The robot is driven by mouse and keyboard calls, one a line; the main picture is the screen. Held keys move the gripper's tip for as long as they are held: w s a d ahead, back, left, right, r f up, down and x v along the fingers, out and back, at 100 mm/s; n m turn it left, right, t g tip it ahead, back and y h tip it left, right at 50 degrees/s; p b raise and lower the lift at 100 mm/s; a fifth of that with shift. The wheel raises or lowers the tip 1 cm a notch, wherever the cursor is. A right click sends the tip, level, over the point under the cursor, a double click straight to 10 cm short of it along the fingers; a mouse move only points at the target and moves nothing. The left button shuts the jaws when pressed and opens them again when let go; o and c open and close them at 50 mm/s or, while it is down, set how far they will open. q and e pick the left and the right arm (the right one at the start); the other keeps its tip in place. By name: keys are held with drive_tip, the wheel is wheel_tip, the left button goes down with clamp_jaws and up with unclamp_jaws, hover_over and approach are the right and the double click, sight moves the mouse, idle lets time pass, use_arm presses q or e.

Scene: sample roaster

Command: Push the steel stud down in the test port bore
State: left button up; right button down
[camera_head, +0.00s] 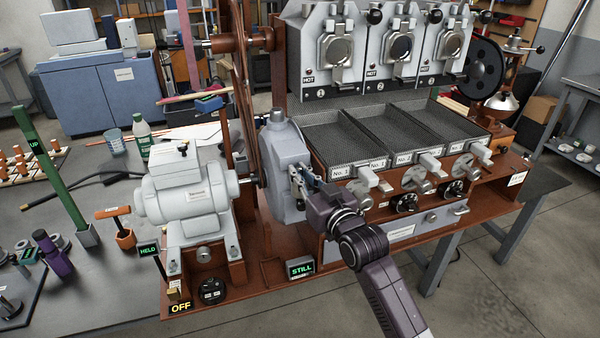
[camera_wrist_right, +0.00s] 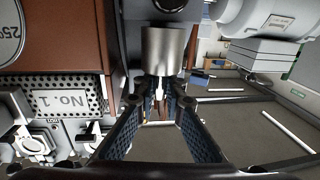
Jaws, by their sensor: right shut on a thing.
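My right gripper (camera_head: 306,180) is at the right side of the grey housing (camera_head: 287,150), in front of the roaster. In the right wrist view my right gripper (camera_wrist_right: 162,82) has both fingertips close together at the lower end of a bright steel cylinder (camera_wrist_right: 168,50), which looks like the steel stud. A thin light pin (camera_wrist_right: 159,92) shows between the fingers. The stud is hidden by the gripper in the head view. The test port bore cannot be made out in either view. My left gripper is not in view.
The motor (camera_head: 190,200) stands left of the housing, and the sample trays (camera_head: 340,143) lie to its right. A sign reading STILL (camera_head: 300,268) is below the gripper; one reading HELD (camera_head: 149,250) is further left.

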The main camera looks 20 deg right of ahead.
drive_tip(key=shift+f, duration=0.1)
drive_tip(key=c, duration=2.3)
unclamp_jaws()
drive_tip(key=shift+s, duration=0.15)
drive_tip(key=s+d+b, duration=0.1)
drive_tip(key=s+d, duration=0.1)
drive_tip(key=s, duration=0.9)
drive_tip(key=shift+s+b, duration=0.25)
drive_tip(key=shift+b, duration=0.1)
